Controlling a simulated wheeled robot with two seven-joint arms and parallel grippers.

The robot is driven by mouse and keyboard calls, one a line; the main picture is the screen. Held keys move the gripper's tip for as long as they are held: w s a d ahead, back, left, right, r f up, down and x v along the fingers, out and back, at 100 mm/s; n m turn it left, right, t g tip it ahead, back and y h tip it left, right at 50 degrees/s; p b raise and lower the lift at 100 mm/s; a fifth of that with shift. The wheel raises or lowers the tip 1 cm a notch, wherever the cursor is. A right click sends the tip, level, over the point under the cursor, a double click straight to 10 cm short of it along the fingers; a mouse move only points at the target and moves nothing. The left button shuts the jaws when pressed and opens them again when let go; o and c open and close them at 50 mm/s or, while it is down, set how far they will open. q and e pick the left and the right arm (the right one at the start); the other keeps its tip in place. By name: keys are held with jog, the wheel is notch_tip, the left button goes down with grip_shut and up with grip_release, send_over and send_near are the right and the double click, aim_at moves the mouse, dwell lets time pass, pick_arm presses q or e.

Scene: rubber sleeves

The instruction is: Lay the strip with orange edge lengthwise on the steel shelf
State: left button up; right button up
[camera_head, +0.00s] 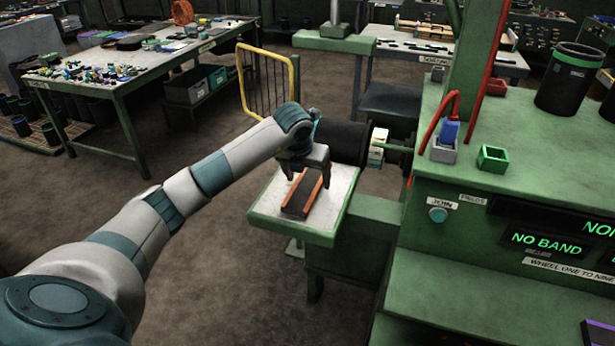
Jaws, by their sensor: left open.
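The strip with orange edge (299,200) is dark with orange along its long sides. It lies flat on the pale steel shelf (334,208), which has a green rim and stands out in front of the green machine. The strip runs along the shelf, from its far part toward its near edge. My left gripper (308,181) is open above the far end of the strip, with its fingers pointing down at either side. Its body hides part of the far end, and I cannot tell whether the fingers touch the strip. My right gripper is not in view.
A black roller (342,141) stands just behind the shelf. The green machine (455,270) with a "NO BAND" display fills the right. A red lever (439,120) and a small green box (492,158) are on top. A yellow-framed rack (268,85) stands behind.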

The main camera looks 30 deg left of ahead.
pick_arm(q)
jog(key=shift+r, duration=0.15)
jog(key=shift+s+r+b, duration=0.25)
jog(key=shift+r+b, duration=0.1)
jog(key=shift+r, duration=0.25)
jog(key=b+v, duration=0.3)
jog(key=v, duration=1.3)
jog(key=shift+b, duration=0.3)
jog(key=shift+d+f, duration=0.1)
jog(key=shift+f, duration=0.05)
